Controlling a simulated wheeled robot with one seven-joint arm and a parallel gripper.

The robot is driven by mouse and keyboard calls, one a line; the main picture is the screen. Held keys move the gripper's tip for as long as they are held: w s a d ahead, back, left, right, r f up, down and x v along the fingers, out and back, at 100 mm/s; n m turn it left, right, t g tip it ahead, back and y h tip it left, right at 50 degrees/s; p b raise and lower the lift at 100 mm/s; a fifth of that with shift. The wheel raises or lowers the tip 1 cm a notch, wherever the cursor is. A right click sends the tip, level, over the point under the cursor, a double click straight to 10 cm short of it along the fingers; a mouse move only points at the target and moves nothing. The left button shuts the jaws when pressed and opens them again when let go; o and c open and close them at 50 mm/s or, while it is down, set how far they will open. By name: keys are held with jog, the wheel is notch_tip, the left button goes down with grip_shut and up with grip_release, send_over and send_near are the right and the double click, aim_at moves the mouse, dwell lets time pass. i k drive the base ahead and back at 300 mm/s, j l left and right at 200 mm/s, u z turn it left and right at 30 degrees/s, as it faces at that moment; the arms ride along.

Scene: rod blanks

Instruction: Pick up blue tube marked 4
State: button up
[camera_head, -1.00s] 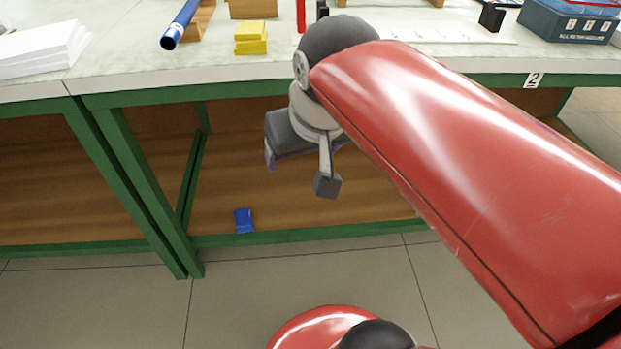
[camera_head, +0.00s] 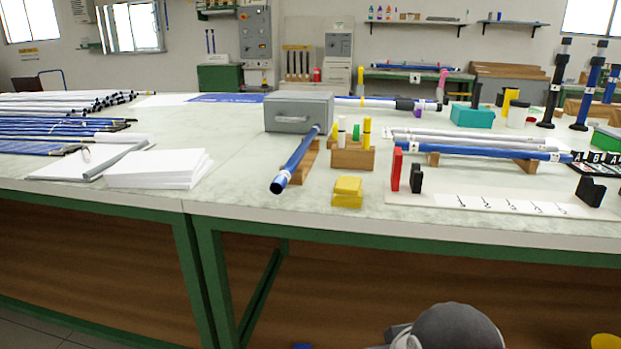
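One blue tube (camera_head: 297,162) lies tilted on a wooden support, its open dark end toward me near the table's front edge. A longer blue tube (camera_head: 480,151) lies crosswise on wooden rests at the right, with white bands near its ends. More blue tubes (camera_head: 60,128) lie in a stack at the far left. I cannot read a 4 on any tube. Only the rounded grey top of my wrist shows at the bottom edge, below and in front of the table. My gripper's fingers are out of the frame.
The table (camera_head: 240,207) has green legs. A grey box (camera_head: 298,111), a wooden block with coloured pegs (camera_head: 352,156), yellow blocks (camera_head: 347,191) and a marked white board (camera_head: 510,204) with black and red uprights stand near the tubes. White sheets (camera_head: 158,168) lie left. Bare tabletop shows between.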

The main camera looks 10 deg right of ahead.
aim_at(278, 185)
jog(key=l+z, duration=0.45)
jog(key=l, duration=1.25)
jog(key=i, duration=0.05)
